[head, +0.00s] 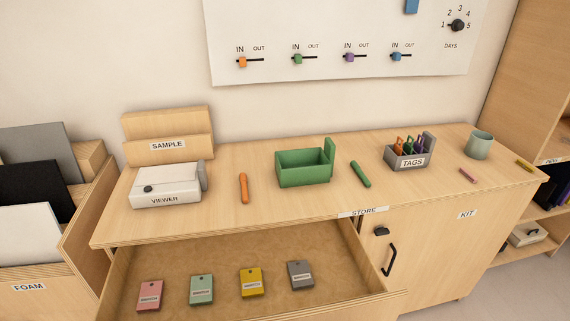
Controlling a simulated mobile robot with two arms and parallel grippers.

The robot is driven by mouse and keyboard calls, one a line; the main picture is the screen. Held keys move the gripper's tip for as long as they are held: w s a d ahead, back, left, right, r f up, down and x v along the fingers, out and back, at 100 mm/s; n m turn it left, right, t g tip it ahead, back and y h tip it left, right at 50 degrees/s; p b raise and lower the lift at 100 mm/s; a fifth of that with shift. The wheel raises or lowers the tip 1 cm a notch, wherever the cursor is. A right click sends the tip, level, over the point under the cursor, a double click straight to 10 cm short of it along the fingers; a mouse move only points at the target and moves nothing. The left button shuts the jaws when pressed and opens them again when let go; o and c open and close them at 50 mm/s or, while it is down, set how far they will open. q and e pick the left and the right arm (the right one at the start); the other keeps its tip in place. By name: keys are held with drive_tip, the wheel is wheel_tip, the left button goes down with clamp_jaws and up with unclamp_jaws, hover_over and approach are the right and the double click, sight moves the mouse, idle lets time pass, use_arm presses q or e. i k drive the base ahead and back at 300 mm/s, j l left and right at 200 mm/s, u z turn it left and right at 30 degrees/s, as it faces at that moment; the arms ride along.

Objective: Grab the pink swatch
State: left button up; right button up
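The pink swatch (149,295) lies flat in the open drawer (229,257) under the counter, at the left end of a row of swatches. It has a small dark hole near its top and a white label. To its right lie a mint green swatch (201,289), a yellow swatch (251,281) and a grey swatch (300,274), spaced apart. Neither of my grippers shows in the head view.
The counter (290,212) above holds a white viewer box (165,186), an orange marker (243,188), a green tray (303,168), a green marker (360,174), a tags box (408,158) and a cup (478,145). The drawer floor behind the swatches is clear.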

sight(151, 294)
drive_tip(key=u, duration=0.9)
